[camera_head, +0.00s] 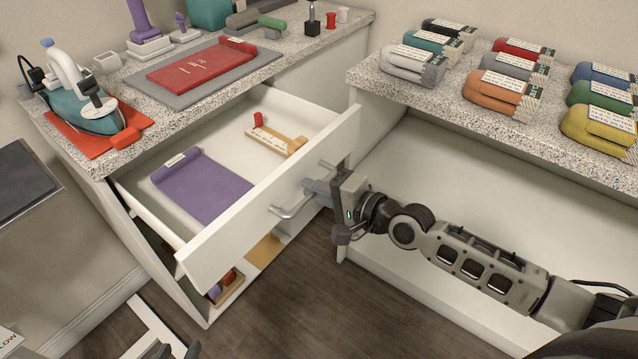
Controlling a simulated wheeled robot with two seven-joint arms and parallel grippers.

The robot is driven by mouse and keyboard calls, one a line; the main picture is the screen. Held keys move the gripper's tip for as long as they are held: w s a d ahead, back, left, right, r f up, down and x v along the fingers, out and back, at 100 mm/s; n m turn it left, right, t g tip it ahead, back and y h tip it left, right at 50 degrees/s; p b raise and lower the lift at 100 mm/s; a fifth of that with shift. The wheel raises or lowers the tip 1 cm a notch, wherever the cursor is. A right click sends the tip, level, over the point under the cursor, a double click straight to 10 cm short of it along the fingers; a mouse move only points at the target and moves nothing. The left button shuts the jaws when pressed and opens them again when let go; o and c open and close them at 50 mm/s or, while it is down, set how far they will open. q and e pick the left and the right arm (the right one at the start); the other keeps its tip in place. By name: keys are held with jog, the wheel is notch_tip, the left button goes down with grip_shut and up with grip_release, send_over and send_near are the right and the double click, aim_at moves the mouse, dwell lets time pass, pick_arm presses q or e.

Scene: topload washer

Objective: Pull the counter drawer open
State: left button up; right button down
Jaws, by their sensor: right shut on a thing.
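The counter drawer (225,245) is a white box that stands well out from the counter, with its inside in view. A grey bar handle (287,212) is fixed to its front. My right gripper (312,188) is shut on the handle and hides its middle. Inside the drawer lie a purple folded cloth or mat (205,190) and a small wooden piece with a red end (275,138). Dark tips at the bottom edge seem to be my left gripper (176,350), mostly cut off, away from the drawer. I cannot tell its opening.
The speckled counter (165,75) holds an iron (95,112) on a red mat, a red board on a grey mat (205,65), and spools. A right counter (440,98) holds several folded cloths. Below the drawer is an open shelf (265,252). Floor (310,290) in front is clear.

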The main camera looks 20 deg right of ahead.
dwell(0.3)
jog(key=c, duration=1.6)
grip_release()
jog(key=shift+c, duration=0.2)
jog(key=shift+s, duration=0.1)
jog(key=v, duration=1.6)
jog(key=shift+p, duration=0.4)
jog(key=shift+f, duration=0.1)
jog(key=s+a+f+n+g+h, duration=0.2)
jog(key=s+a+f+n+h, duration=0.3)
jog(key=a+f+n, duration=0.6)
jog(key=n, duration=0.2)
jog(key=shift+n, duration=0.3)
